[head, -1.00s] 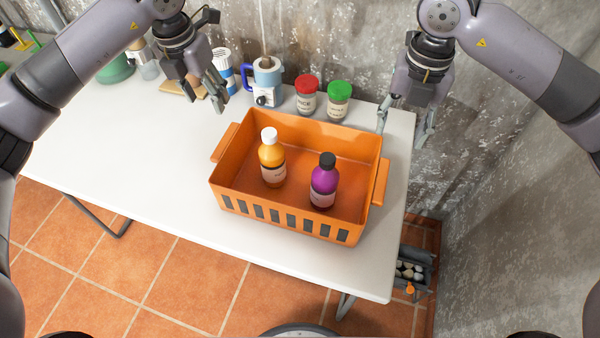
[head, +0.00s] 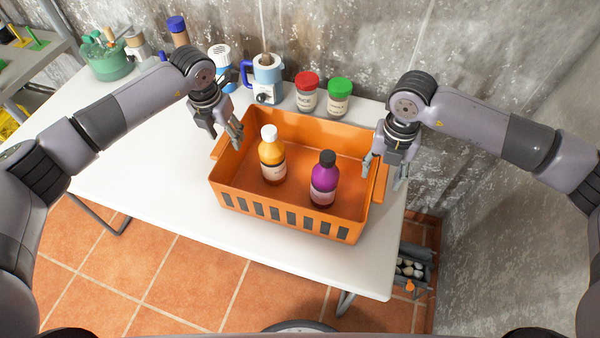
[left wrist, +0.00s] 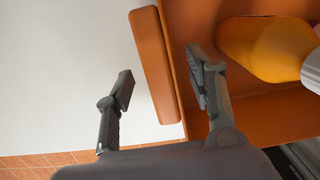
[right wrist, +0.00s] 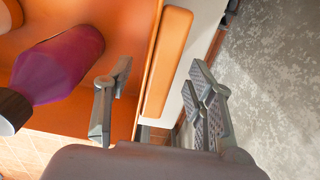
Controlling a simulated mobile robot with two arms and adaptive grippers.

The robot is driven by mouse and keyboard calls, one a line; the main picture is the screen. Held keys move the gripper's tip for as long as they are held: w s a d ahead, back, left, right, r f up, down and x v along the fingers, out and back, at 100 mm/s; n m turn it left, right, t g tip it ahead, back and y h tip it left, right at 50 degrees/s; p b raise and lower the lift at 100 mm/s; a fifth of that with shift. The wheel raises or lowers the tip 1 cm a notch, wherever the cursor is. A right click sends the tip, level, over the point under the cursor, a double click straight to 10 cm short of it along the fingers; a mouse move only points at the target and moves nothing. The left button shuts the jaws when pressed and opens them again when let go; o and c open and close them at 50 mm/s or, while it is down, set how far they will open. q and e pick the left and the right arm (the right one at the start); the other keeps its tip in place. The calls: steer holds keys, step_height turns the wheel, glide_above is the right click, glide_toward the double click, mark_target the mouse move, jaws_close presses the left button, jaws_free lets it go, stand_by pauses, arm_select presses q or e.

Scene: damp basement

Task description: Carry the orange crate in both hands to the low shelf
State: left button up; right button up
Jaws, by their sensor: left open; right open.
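The orange crate (head: 290,222) stands on the white table (head: 150,205), with a handle on each short side. A yellow bottle with a white cap (head: 271,158) and a purple bottle with a black cap (head: 324,182) stand upright inside. My left gripper (head: 232,138) is open at the left handle (left wrist: 153,65), one finger over the table side, the other over the crate's inside. My right gripper (head: 384,172) is open at the right handle (right wrist: 168,60), likewise one finger on each side. Neither is closed on a handle. I cannot tell which surface is the low shelf.
A blue-and-white device (head: 266,80), a red-lidded jar (head: 307,92) and a green-lidded jar (head: 339,98) stand behind the crate. A green tub (head: 108,62) is farther left. A grey rack (head: 38,58) stands at far left. A concrete wall (head: 500,230) closes the right side.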

arm_select(q)
steer(key=shift+w+f, duration=0.1)
steer(key=shift+f, duration=0.75)
arm_select(e)
steer(key=shift+f, duration=0.85)
arm_select(q)
steer(key=shift+c, duration=0.6)
arm_select(e)
steer(key=shift+c, duration=0.6)
arm_select(q)
jaws_close()
arm_select(e)
jaws_close()
arm_select(q)
steer(key=shift+w+r, duration=0.15)
steer(key=shift+r, duration=0.1)
arm_select(e)
steer(key=shift+w+r, duration=0.1)
steer(key=shift+r, duration=0.15)
